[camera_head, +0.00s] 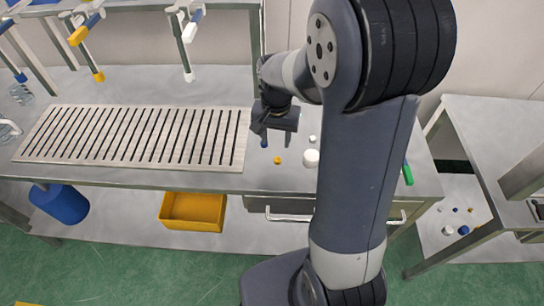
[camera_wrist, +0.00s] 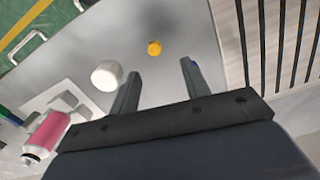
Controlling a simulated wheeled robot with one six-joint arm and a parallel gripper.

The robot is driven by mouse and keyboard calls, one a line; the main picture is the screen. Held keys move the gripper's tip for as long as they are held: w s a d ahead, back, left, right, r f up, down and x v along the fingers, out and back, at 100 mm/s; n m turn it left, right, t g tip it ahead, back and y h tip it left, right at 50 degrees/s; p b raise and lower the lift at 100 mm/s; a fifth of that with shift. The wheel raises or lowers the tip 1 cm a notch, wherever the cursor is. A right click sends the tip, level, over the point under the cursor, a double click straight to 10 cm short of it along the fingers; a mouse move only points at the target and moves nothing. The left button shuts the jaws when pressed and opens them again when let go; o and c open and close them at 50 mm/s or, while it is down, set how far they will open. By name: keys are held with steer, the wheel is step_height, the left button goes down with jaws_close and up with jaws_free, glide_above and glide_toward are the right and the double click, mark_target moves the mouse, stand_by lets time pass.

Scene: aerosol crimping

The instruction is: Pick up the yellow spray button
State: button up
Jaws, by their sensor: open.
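The small yellow spray button (camera_head: 277,160) lies on the grey metal table, to the right of the slatted grate. In the wrist view the yellow button (camera_wrist: 154,48) sits beyond my fingertips, roughly between their lines. My gripper (camera_head: 272,140) is above the table, just behind and left of the button in the head view. In the wrist view my gripper (camera_wrist: 160,75) is open, its two fingers apart with nothing between them. A small blue piece shows partly behind the right finger.
A white round cap (camera_head: 311,158) stands right of the button; it also shows in the wrist view (camera_wrist: 106,75). A smaller white piece (camera_head: 312,139) lies behind it. A slatted grate (camera_head: 135,137) covers the table's left. A pink cylinder (camera_wrist: 47,135) shows at lower left in the wrist view.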

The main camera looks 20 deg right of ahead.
mark_target(278, 158)
steer(key=shift+f, duration=0.95)
steer(key=shift+s+d+f+p, duration=0.15)
steer(key=shift+f+p, duration=0.15)
steer(key=shift+f, duration=1.05)
steer(key=shift+s+d+f+p, duration=0.15)
steer(key=shift+f+p, duration=0.1)
steer(key=shift+f, duration=1.1)
jaws_close()
